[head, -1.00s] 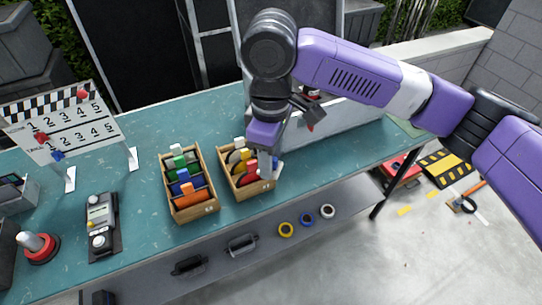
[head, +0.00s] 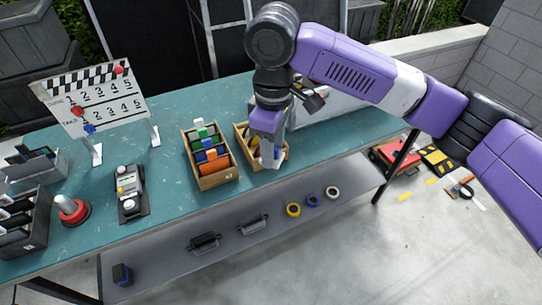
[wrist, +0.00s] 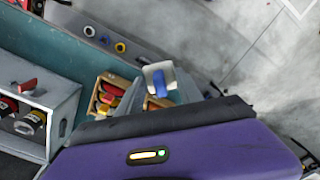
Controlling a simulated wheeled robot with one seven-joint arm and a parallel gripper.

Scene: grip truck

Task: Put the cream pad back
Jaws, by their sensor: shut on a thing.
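My gripper (head: 272,162) is pointed down over the front right of the right-hand wooden crate (head: 241,142). It is shut on the cream pad (wrist: 151,73), which shows in the wrist view with a blue part against it. In the head view the pad is hard to make out behind my fingers. The crate holds red and yellow pieces, which also show in the wrist view (wrist: 105,97). My gripper hides much of this crate in the head view, so I cannot tell whether the pad touches it.
A second wooden crate (head: 218,181) with colored pieces stands just left. A clapperboard (head: 100,100), a grey device (head: 131,195) and a red-based knob (head: 73,211) are further left. A grey case (wrist: 38,100) stands near. A lower shelf (head: 225,232) carries tape rolls.

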